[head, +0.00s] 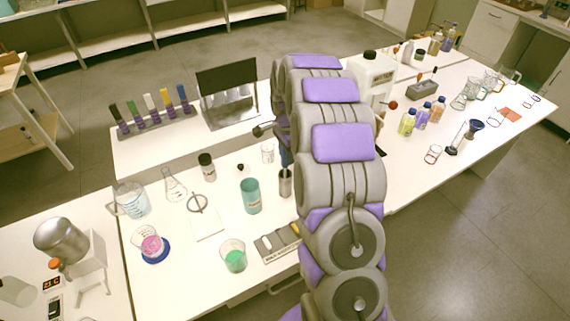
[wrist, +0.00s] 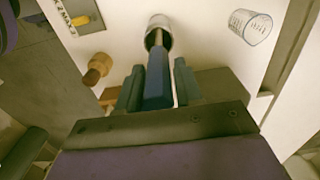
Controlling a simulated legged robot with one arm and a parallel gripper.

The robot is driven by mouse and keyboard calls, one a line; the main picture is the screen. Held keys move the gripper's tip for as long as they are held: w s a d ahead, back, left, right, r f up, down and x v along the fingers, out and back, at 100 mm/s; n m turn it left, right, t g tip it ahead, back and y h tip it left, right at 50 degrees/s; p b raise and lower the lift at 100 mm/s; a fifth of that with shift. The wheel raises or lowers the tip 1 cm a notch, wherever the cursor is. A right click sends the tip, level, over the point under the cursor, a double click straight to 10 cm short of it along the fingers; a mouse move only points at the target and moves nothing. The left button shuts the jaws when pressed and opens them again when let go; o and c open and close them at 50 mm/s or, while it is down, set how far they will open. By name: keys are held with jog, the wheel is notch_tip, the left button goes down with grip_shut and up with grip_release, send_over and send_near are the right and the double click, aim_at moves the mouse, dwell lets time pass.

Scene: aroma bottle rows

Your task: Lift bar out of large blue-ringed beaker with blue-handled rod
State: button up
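The blue-handled rod stands in a grey metal cup (head: 285,190); its blue handle (head: 285,155) rises beside my arm. In the wrist view the blue handle (wrist: 157,80) lies between the two dark fingers of my gripper (wrist: 158,75), and its thin rod runs into the metal cup (wrist: 159,38). The fingers are very close to the handle on both sides; I cannot tell whether they press on it. A beaker (head: 150,243) with pink liquid sits on a blue ring (head: 156,256) at the left of the bench. No bar can be made out in it.
A teal container (head: 250,196), a green-liquid beaker (head: 233,257) and a grey tray (head: 279,241) stand near the cup. A jug (head: 131,199), a flask (head: 173,186) and a dark-capped jar (head: 207,166) are further left. A clear beaker (wrist: 250,26) is close in the wrist view.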

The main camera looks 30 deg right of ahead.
jog(key=c, duration=0.6)
jog(key=shift+o, duration=0.2)
jog(key=shift+r, duration=0.1)
